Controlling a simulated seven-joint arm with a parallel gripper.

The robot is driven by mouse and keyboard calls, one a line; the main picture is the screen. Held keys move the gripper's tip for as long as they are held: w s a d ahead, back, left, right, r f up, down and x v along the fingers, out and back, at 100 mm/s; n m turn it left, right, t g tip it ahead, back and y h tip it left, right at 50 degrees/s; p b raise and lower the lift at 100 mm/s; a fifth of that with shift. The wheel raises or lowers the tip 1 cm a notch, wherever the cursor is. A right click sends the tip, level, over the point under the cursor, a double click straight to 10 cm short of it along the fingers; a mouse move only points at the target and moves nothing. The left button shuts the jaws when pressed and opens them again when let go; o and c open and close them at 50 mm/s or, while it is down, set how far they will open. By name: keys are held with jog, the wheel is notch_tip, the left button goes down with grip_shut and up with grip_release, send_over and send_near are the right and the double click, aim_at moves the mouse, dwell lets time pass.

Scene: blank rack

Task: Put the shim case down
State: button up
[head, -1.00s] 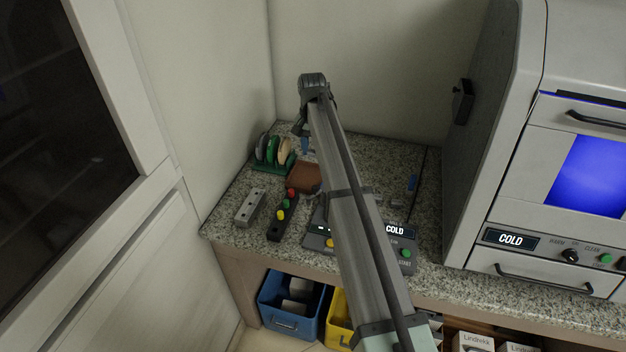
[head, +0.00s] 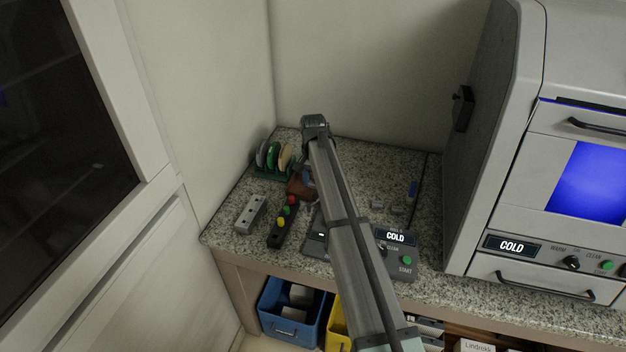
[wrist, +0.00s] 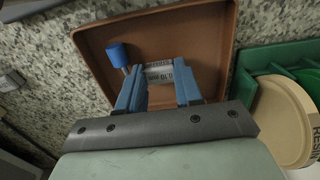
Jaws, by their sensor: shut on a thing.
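The shim case (wrist: 160,72), a small pale piece with printing that seems to read "0.10 mm", sits between the blue fingers of my gripper (wrist: 159,88) in the wrist view. My gripper is shut on it, over the inside of a brown square tray (wrist: 205,24). I cannot tell whether the case touches the tray floor. In the head view the tray (head: 296,188) is partly hidden by my gripper (head: 309,180), and the case cannot be made out there. A blue cylinder (wrist: 118,54) with a metal stem shows left of the fingers.
A green rack (head: 268,172) of discs stands close beside the tray. A dark block with coloured buttons (head: 283,222) and a grey block with holes (head: 250,213) are in front. A control box reading COLD (head: 397,262) lies right.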

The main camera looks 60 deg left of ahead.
aim_at(313, 183)
jog(key=o, duration=0.7)
jog(key=shift+f, duration=0.1)
notch_tip(313, 183, up, 12)
jog(key=shift+r, duration=0.15)
dwell(0.4)
dwell(0.4)
